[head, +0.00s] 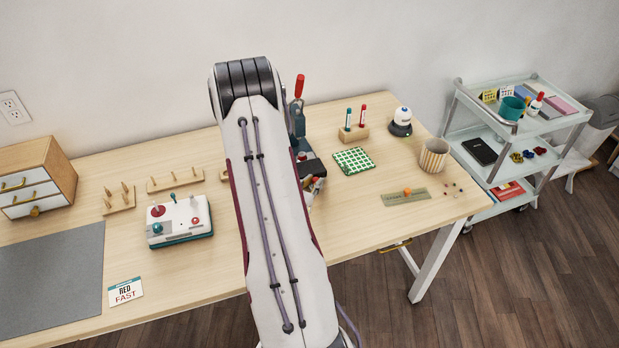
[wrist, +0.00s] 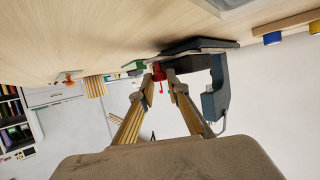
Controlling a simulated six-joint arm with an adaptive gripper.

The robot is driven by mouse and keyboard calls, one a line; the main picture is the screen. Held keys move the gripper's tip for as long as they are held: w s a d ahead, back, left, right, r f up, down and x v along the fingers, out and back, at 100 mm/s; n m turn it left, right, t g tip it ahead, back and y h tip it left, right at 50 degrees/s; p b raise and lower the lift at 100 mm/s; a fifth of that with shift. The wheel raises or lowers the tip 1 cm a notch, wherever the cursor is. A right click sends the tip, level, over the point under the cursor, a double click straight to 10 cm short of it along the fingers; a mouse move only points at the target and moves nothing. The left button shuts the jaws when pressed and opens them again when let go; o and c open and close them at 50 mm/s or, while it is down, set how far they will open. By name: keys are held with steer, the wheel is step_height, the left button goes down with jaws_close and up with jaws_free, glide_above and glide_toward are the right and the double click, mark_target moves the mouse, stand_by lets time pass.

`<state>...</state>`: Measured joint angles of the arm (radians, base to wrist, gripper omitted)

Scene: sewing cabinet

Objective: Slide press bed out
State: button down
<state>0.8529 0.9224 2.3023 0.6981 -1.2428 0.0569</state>
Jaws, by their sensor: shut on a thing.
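The press (head: 297,122) stands on the table, mostly behind my arm in the head view, with its red-handled lever (head: 299,86) upright. Its dark bed (head: 313,168) shows just right of my arm. In the wrist view the dark grey press frame (wrist: 214,92) is at the right, and the black bed (wrist: 200,46) lies against the table. My gripper (wrist: 164,78) has its fingertips closed around a small red part (wrist: 158,73) at the bed's near end. How the red part joins the bed is hard to see. My arm hides much of the press front.
A control box (head: 180,220) stands left. Bare tabletop (head: 350,225) lies at the front right.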

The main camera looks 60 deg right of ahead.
steer(key=shift+s+a, duration=2.2)
steer(key=c, duration=2.3)
jaws_free()
steer(key=shift+r, duration=0.2)
steer(key=shift+r, duration=4.75)
